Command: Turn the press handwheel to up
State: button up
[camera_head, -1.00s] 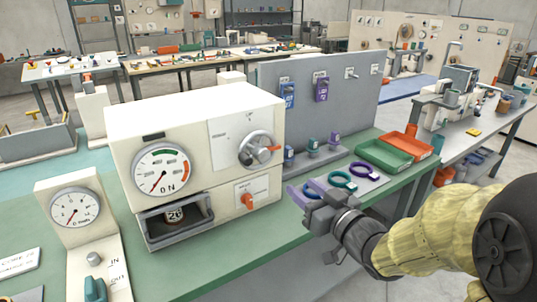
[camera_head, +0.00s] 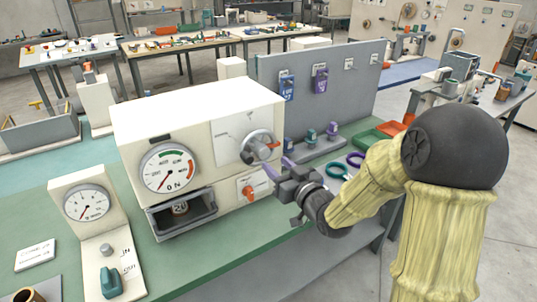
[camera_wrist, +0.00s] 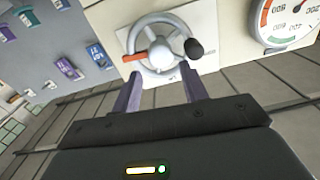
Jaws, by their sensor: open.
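The press is a cream box with a round gauge (camera_head: 168,168) on its front. Its handwheel (camera_head: 258,147) is a grey spoked wheel on a white plate at the right of the front, with an orange-red mark on its right side. In the wrist view the handwheel (camera_wrist: 161,55) shows its orange pointer to the left and a black knob at the right. My gripper (camera_head: 275,170) is open and empty, just in front of and a little below the handwheel. In the wrist view both purple fingers (camera_wrist: 161,88) point at the wheel's near rim; contact cannot be told.
An orange switch (camera_head: 247,191) sits below the handwheel, close to my gripper. A smaller gauge stand (camera_head: 88,205) is at the left. A grey panel (camera_head: 345,85) with hanging tags stands behind, with green and orange trays (camera_head: 373,138) at the right.

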aim_at(265, 155)
jog(key=x, duration=0.5)
jog(key=shift+w+a+p, duration=0.1)
jog(key=shift+p, duration=0.25)
jog(key=shift+c, duration=0.2)
jog(key=c, duration=0.7)
jog(key=shift+o, duration=0.2)
jog(key=shift+f+n+b, duration=0.15)
jog(key=shift+n+b, duration=0.15)
jog(key=shift+b, duration=0.25)
